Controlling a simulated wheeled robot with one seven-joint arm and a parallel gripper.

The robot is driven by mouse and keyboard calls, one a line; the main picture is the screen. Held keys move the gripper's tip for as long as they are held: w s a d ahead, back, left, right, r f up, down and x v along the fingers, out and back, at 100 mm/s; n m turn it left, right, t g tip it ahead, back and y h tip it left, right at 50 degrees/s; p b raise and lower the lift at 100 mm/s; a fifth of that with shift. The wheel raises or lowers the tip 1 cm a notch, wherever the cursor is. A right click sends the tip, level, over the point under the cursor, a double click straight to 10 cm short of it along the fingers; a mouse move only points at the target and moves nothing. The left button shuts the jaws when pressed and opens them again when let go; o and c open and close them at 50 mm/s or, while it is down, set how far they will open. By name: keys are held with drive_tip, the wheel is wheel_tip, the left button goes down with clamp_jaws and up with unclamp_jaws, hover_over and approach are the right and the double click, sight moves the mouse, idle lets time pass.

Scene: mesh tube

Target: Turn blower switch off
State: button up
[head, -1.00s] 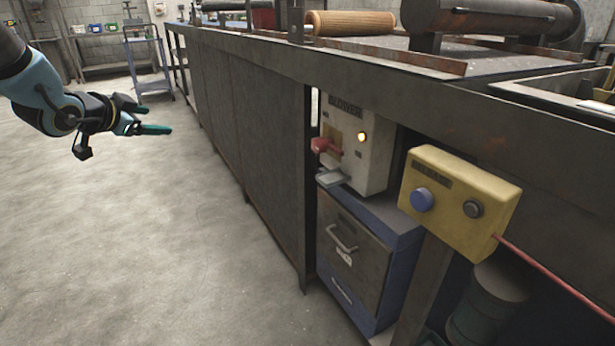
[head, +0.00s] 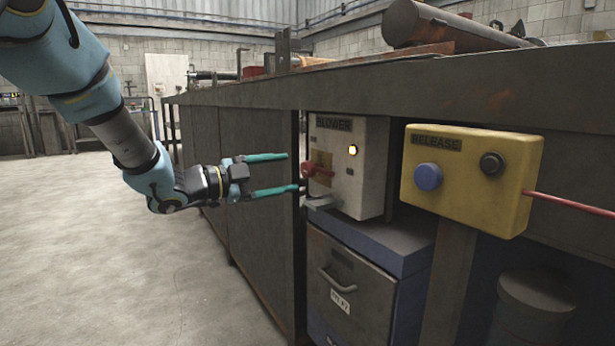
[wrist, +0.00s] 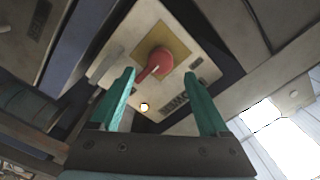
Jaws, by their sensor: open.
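The blower box (head: 367,180) is a pale grey box labelled BLOWER, under the bench top. It has a lit yellow lamp (head: 352,150) and a red switch handle (head: 318,170) on a yellow plate. The red handle also shows in the wrist view (wrist: 155,65), pointing down and left. My gripper (head: 294,172) is open, with two teal fingers pointing at the box. In the wrist view the handle lies ahead, between and beyond the fingertips (wrist: 168,85). In the head view the lower fingertip is close to the handle; I cannot tell whether they touch.
A grey metal lever (head: 320,202) juts from the blower box below the handle. A drawer cabinet (head: 350,285) stands beneath. The floor at left is clear.

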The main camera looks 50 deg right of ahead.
sight(303, 170)
drive_tip(key=b+x, duration=0.1)
drive_tip(key=x, duration=0.6)
drive_tip(key=shift+c, duration=0.4)
clamp_jaws()
